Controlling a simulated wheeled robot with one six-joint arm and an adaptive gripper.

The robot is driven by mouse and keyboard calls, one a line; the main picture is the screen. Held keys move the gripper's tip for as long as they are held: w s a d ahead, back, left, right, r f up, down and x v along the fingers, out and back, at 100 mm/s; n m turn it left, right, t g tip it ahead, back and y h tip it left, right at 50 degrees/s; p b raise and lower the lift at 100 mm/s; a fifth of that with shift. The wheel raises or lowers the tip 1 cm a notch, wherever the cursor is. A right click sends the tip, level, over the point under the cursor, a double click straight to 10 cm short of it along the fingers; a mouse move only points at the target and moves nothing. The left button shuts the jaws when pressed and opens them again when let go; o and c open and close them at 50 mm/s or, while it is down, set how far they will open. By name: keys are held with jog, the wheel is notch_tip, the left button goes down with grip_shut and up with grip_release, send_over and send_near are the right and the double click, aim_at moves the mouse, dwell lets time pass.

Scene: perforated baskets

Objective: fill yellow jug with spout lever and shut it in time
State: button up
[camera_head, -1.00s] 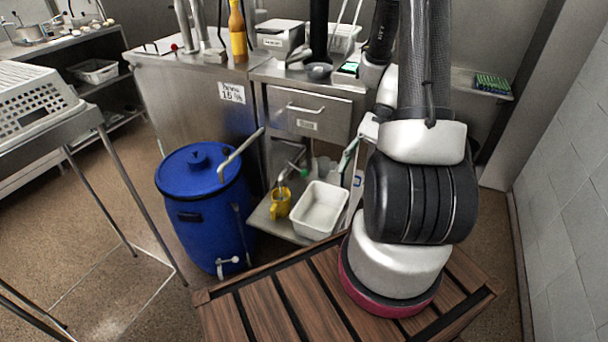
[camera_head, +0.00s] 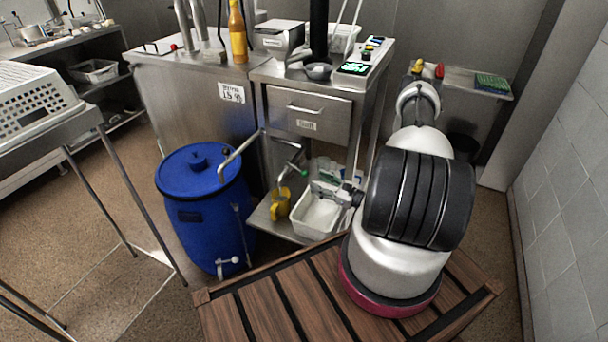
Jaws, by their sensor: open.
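The yellow jug (camera_head: 280,204) stands upright on the low metal shelf, to the left of a white tub. A dark spout (camera_head: 284,178) hangs just above the jug; I cannot see any flow or the fill level. A lever with a green part (camera_head: 297,168) sits at the top of the spout, and its exact position is too small to tell. My gripper (camera_head: 314,187) is open and low over the white tub, right of the jug and a little below the lever. It appears to touch neither.
A white tub (camera_head: 301,234) stands on the low shelf (camera_head: 262,219). A blue barrel (camera_head: 205,220) with a tap is to the left. The drawer cabinet (camera_head: 309,112) rises above, with a bottle (camera_head: 238,32) and scale on the counter. A wooden slatted platform (camera_head: 265,312) is in front.

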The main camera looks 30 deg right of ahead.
aim_at(304, 172)
jog(key=x, duration=0.7)
jog(key=shift+w+r, duration=0.35)
jog(key=shift+w, duration=0.05)
grip_shut()
